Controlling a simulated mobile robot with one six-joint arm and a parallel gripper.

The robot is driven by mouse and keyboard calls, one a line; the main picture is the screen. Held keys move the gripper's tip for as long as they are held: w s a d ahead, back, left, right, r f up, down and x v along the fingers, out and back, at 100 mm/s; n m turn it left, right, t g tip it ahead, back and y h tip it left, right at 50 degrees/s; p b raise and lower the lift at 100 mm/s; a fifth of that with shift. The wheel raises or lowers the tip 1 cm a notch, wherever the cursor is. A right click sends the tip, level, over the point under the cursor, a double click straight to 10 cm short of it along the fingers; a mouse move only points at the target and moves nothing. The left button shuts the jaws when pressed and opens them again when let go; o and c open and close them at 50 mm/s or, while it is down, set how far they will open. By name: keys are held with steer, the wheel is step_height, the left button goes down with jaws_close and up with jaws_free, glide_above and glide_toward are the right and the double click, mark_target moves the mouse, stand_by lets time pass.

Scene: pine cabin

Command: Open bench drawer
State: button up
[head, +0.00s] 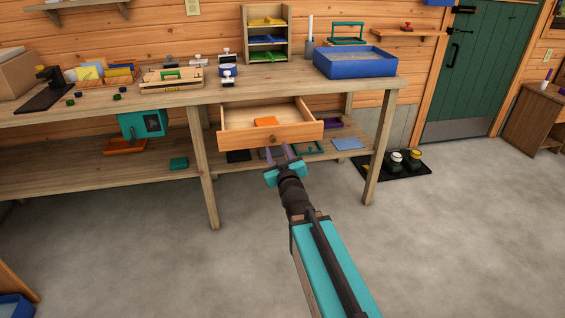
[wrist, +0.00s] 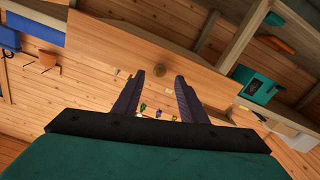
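The bench drawer (head: 300,134) is pulled well out from under the workbench top, and its inside shows in the head view. An orange block (head: 265,121) lies in it. The drawer front also shows in the wrist view (wrist: 215,75), with a round wooden knob (wrist: 160,71) on it. My gripper (head: 278,150) is just in front of and slightly below the knob in the head view. In the wrist view my gripper (wrist: 160,77) has its two dark purple fingers apart, with the knob just beyond the gap between the tips. Nothing is held.
The workbench (head: 360,92) carries a blue tray (head: 355,67), a small shelf rack (head: 266,35) and several small items. A lower shelf (head: 80,172) holds more items. A bench leg (head: 204,170) stands left of the drawer. A black mat (head: 410,172) with jars lies right. The floor in front is clear.

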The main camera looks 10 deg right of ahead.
steer(key=s+p, duration=0.1)
steer(key=p, duration=0.2)
steer(key=shift+r, duration=0.2)
steer(key=p, duration=0.7)
steer(key=shift+s+p, duration=0.35)
steer(key=shift+s, duration=0.05)
steer(key=s+p, duration=0.2)
steer(key=p, duration=0.5)
steer(key=shift+p, duration=0.3)
steer(key=shift+s+f+p, duration=0.15)
steer(key=shift+s+p, duration=2.2)
steer(key=shift+s, duration=0.4)
steer(key=shift+f, duration=0.1)
